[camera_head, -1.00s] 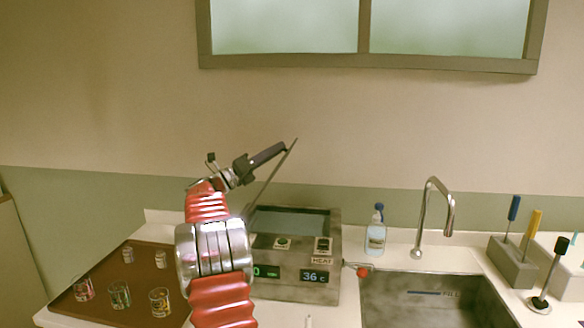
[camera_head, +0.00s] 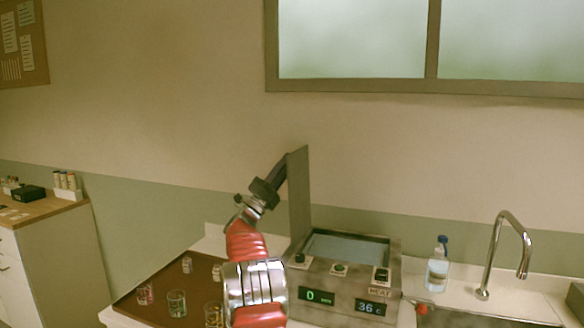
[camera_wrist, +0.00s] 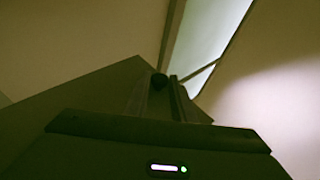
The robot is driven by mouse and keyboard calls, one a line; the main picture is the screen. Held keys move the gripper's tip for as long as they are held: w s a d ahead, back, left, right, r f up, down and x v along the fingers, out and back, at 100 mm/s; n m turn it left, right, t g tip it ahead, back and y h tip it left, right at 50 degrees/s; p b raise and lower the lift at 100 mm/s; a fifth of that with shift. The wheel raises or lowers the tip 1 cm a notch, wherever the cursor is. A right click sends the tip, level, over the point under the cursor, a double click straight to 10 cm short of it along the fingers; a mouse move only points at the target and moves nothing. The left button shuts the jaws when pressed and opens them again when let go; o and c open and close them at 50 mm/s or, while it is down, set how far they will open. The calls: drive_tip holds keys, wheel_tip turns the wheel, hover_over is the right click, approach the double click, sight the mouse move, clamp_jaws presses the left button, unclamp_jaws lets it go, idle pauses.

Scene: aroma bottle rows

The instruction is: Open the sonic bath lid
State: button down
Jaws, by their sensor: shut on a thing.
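The sonic bath (camera_head: 345,285) is a grey metal box on the counter with lit displays reading 0 and 36 C. Its basin (camera_head: 347,248) is uncovered at the top. The lid (camera_head: 299,195) is a thin grey plate standing nearly upright at the bath's left edge. My gripper (camera_head: 279,172) is at the lid's upper left and is shut on what seems to be the lid's handle, largely hidden by the jaws. In the wrist view, my gripper (camera_wrist: 162,85) shows dark fingers close together in front of the flat lid (camera_wrist: 85,95).
A brown tray (camera_head: 150,300) with several small glasses lies left of the bath. A side cabinet (camera_head: 60,250) stands far left. The wall is behind.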

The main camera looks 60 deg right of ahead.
idle(0.3)
drive_tip(key=c, duration=1.5)
unclamp_jaws()
drive_tip(key=shift+c, duration=0.2)
drive_tip(key=shift+w+f, duration=0.1)
drive_tip(key=v, duration=1.3)
drive_tip(key=shift+a+f, duration=0.25)
drive_tip(key=shift+c, duration=0.2)
